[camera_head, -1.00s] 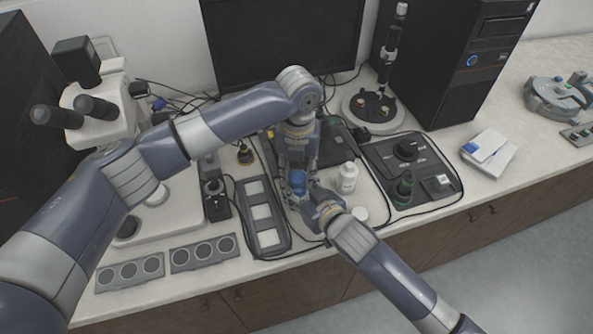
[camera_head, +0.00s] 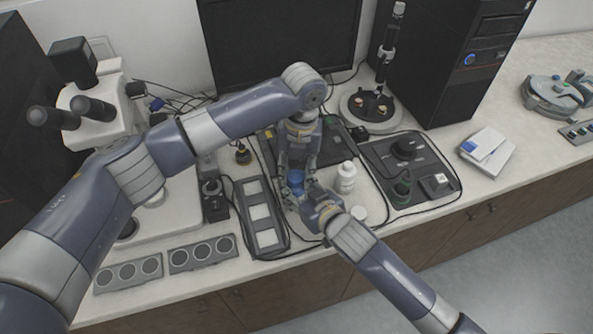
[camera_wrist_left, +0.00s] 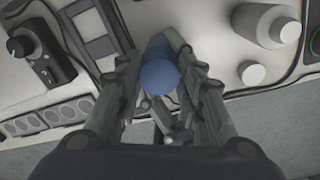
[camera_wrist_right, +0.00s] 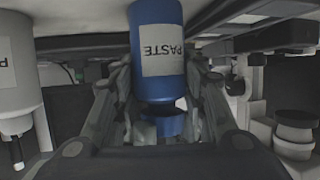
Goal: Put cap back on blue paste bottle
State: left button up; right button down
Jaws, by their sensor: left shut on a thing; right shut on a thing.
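The blue paste bottle (camera_wrist_right: 158,45) has a white PASTE label and stands between the fingers of my right gripper (camera_wrist_right: 162,78). In the right wrist view the picture is upside down, and a blue cap (camera_wrist_right: 168,124) shows in line with the bottle, past a dark band at its neck. I cannot tell whether cap and bottle touch. My left gripper (camera_head: 297,180) reaches down from above and is shut around the cap. Its round blue top (camera_wrist_left: 160,77) shows between the left fingers in the left wrist view. My right gripper comes in from the front right, shut on the bottle.
A white bottle (camera_head: 345,178) stands close to the right of the grippers. A small white round piece (camera_head: 358,213) lies in front of it. A long tray with pale squares (camera_head: 262,212) is to the left. A black control panel (camera_head: 409,171) is at right.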

pick_arm(q)
jog(key=shift+s+f, duration=0.55)
jog(key=shift+f+h, duration=0.3)
jog(key=shift+f, duration=0.25)
dwell(0.7)
jog(key=o, duration=0.7)
jog(key=shift+c, duration=0.2)
jog(key=shift+d, duration=0.1)
jog(key=shift+w+r, duration=0.2)
jog(key=shift+r, duration=2)
jog(key=shift+w, duration=0.1)
jog(key=c, duration=0.7)
